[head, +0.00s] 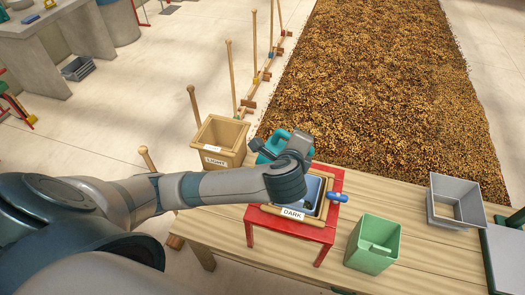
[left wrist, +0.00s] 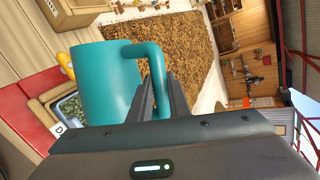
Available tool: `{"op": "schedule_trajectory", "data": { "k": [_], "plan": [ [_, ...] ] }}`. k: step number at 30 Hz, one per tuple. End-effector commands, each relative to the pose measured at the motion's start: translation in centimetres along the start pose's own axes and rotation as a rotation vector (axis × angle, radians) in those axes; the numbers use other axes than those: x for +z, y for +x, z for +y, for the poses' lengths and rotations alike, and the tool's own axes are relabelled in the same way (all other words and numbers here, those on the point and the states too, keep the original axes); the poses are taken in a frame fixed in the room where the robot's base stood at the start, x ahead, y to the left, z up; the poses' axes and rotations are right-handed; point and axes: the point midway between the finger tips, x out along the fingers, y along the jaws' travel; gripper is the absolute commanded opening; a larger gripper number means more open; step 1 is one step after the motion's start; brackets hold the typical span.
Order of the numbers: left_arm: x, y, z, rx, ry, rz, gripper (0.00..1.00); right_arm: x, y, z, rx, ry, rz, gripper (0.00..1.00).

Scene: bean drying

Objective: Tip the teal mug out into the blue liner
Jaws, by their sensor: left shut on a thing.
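The teal mug (head: 269,147) is in the air above the back of the red stand (head: 335,183). My left gripper (head: 298,150) is shut on the mug's handle. In the left wrist view the mug (left wrist: 103,85) fills the left side, its handle between the fingers (left wrist: 165,100). It looks tipped well over; its mouth and contents are hidden. The blue liner (head: 313,190) sits in the wooden box labelled DARK on the red stand, partly covered by my left arm. Beans show inside the box in the left wrist view. My right gripper is out of view.
A wooden box labelled LIGHT (head: 222,138) stands left of the red stand. A large bed of beans (head: 375,80) lies beyond.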

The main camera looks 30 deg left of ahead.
Motion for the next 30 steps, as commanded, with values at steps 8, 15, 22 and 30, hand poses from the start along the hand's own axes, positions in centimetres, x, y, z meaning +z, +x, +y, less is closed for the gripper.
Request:
{"op": "schedule_trajectory", "data": {
  "k": [8, 15, 22, 30],
  "plan": [
    [-0.1, -0.1, -0.2, -0.004, 0.011, -0.008, 0.0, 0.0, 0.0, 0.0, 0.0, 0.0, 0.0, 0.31],
    [-0.3, -0.1, -0.2, -0.004, 0.015, -0.01, 0.0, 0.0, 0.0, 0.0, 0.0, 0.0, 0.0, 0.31],
    [-1.8, -0.4, -0.4, -0.014, 0.078, -0.047, 0.0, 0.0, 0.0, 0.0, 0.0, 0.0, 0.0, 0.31],
    [-3.7, -0.9, -0.7, -0.028, 0.174, -0.108, 0.0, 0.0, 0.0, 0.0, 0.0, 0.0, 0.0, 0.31]
  ]
}}
